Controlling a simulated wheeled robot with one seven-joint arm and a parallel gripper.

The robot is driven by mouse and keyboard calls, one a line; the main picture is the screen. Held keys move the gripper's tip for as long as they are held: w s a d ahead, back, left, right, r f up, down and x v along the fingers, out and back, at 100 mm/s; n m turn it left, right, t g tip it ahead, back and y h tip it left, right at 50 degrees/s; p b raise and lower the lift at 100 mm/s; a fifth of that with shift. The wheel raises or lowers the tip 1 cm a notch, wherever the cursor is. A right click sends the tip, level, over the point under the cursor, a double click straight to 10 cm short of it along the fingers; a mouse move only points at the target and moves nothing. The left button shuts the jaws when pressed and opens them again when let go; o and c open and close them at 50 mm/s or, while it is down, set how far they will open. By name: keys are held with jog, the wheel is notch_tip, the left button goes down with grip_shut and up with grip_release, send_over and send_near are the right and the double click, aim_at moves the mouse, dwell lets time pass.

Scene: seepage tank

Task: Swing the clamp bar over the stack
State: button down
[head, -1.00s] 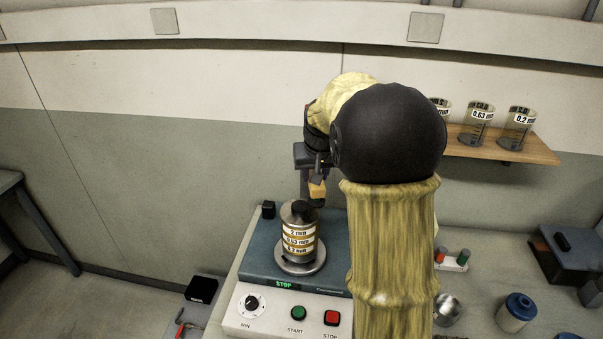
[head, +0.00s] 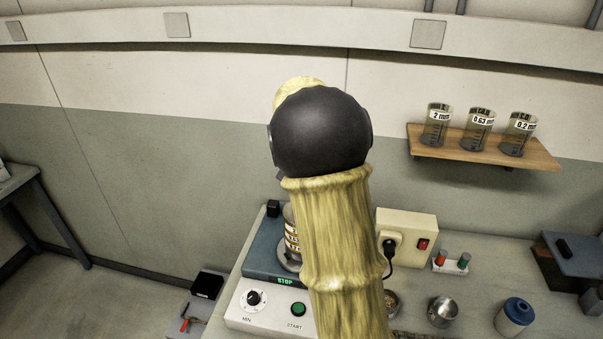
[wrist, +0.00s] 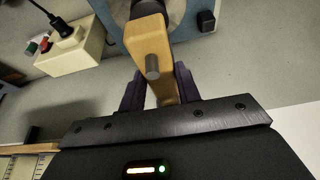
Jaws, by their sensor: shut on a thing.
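The clamp bar (wrist: 148,35) is a yellow-orange bar with a grey bolt standing out of it, seen in the wrist view. My gripper (wrist: 158,76) is shut on the bar, with one dark finger on each side. In the head view my arm hides the gripper and the bar. The sieve stack (head: 291,234) shows there only as a narrow strip of labelled rings on the shaker's blue top (head: 262,252). In the wrist view a pale round part lies behind the bar's far end; I cannot tell whether the bar is over the stack.
A socket box (head: 405,238) with a plug and red switch stands right of the shaker. Three labelled beakers stand on a wall shelf (head: 470,153). A small black block (head: 273,208) sits at the shaker's back corner.

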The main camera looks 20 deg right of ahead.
jog(key=shift+w+r, duration=0.1)
jog(key=shift+r, duration=0.05)
jog(key=c, duration=1.1)
grip_release()
jog(key=shift+c, duration=0.2)
jog(key=shift+o, duration=0.7)
jog(key=shift+a, duration=0.1)
jog(key=shift+a+r, duration=0.1)
jog(key=shift+r, duration=0.2)
jog(key=b+v, duration=0.2)
jog(key=v, duration=1.4)
jog(key=shift+s+r, duration=0.25)
jog(key=shift+s, duration=0.1)
jog(key=shift+f, duration=0.1)
